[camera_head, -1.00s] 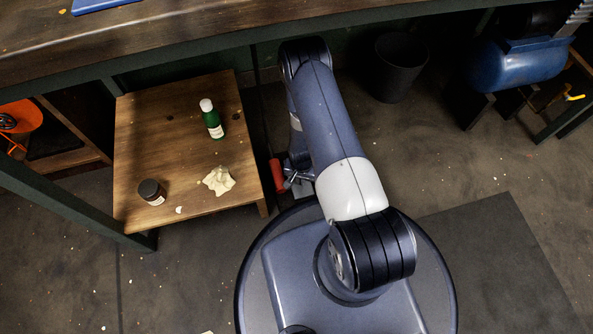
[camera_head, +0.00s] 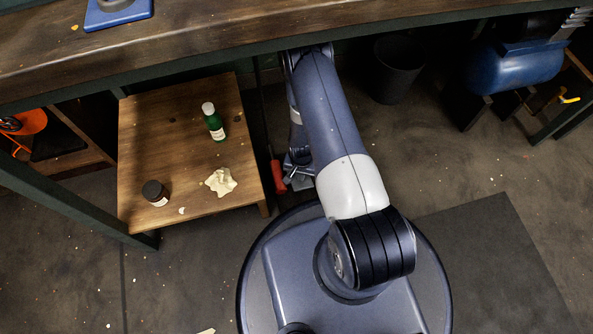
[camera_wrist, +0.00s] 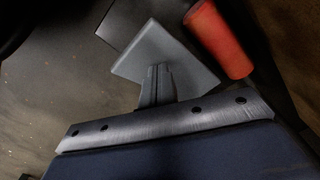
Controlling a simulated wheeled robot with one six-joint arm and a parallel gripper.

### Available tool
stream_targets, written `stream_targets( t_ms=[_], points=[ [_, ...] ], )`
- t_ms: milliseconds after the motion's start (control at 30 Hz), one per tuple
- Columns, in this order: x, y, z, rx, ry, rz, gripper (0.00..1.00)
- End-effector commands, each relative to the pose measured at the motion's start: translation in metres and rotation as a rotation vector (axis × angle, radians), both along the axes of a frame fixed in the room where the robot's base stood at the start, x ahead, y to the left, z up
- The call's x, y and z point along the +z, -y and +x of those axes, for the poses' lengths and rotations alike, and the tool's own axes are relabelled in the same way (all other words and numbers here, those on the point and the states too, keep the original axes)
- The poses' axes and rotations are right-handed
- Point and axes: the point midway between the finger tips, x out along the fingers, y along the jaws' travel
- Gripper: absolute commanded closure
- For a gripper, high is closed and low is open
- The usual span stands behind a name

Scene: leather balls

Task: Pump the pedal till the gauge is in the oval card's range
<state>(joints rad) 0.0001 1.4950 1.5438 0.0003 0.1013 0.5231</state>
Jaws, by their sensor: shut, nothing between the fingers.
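The pedal looks like a flat grey plate (camera_wrist: 178,52) near the floor in the wrist view. It also shows as a small grey piece (camera_head: 301,183) beside my arm in the head view. My gripper (camera_wrist: 157,72) is shut and empty, its tips over the plate's near part. Whether they touch it I cannot tell. A red cylinder (camera_wrist: 217,40) lies right of the plate in the wrist view and shows as a red piece (camera_head: 279,177) in the head view. No gauge face or oval card can be made out.
The workbench (camera_head: 200,35) overhangs my arm. A black bin (camera_head: 398,68) and blue tank (camera_head: 515,70) stand right.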

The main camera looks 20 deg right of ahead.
Motion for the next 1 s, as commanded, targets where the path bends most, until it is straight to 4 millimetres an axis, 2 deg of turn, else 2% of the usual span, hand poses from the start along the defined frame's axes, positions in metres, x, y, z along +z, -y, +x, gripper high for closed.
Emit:
stream_targets(
  t_ms=[167,567,1000],
  points=[
    [0.007,0.0,-0.001,0.0,-0.002,0.0,1.0],
    [0.05,0.0,-0.001,0.0,-0.002,0.0,1.0],
    [0.045,0.0,-0.001,0.0,-0.002,0.0,1.0]
  ],
)
